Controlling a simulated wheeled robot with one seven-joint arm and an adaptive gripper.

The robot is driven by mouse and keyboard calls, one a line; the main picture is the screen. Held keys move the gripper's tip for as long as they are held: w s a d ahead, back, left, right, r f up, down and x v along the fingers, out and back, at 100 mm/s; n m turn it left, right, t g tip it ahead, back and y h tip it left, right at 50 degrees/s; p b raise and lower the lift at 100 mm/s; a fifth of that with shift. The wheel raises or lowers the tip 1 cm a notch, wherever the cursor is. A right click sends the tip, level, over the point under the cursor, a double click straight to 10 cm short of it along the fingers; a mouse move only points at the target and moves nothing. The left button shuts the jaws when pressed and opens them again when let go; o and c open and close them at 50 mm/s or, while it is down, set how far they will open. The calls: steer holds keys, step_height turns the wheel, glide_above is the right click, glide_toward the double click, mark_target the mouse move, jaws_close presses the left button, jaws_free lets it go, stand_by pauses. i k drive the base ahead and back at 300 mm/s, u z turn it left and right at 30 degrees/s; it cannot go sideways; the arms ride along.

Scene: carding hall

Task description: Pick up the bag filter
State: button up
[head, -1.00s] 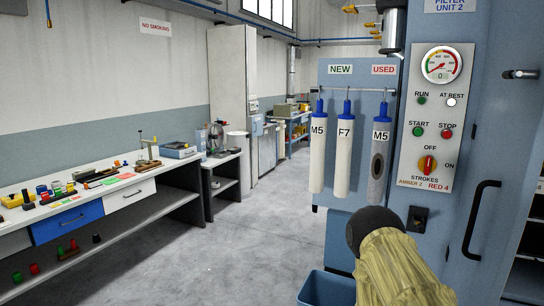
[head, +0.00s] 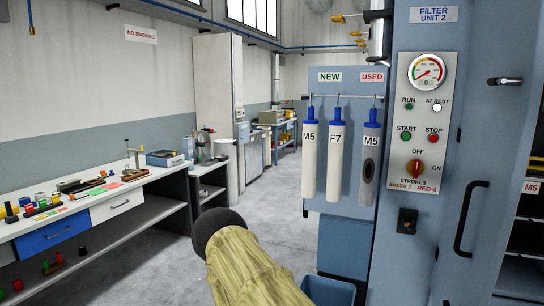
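Three bag filters hang from a rail on a blue panel (head: 294,85) in the head view. A white M5 bag (head: 309,170) and a white F7 bag (head: 335,170) hang under the NEW sign (head: 328,76). A grey M5 bag (head: 369,180) with a dark patch hangs under the USED sign (head: 371,76). All three have blue tops and hang upright, apart from my arm. My arm, in a yellowish sleeve with a dark rounded part, shows at the bottom, left of and below the bags. My gripper's fingers cannot be made out.
A blue bin (head: 330,289) stands on the floor below the panel. The filter unit's control panel (head: 421,120) and a black door handle (head: 468,218) are at the right. A cluttered workbench (head: 150,181) runs along the left. The floor between is clear.

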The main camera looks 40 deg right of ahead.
mark_target(311, 134)
steer(key=u, duration=0.2)
steer(key=i, duration=1.7)
steer(key=z, duration=0.55)
steer(key=i, duration=0.95)
steer(key=z, duration=1.6)
steer(key=i, duration=0.6)
steer(key=z, duration=0.6)
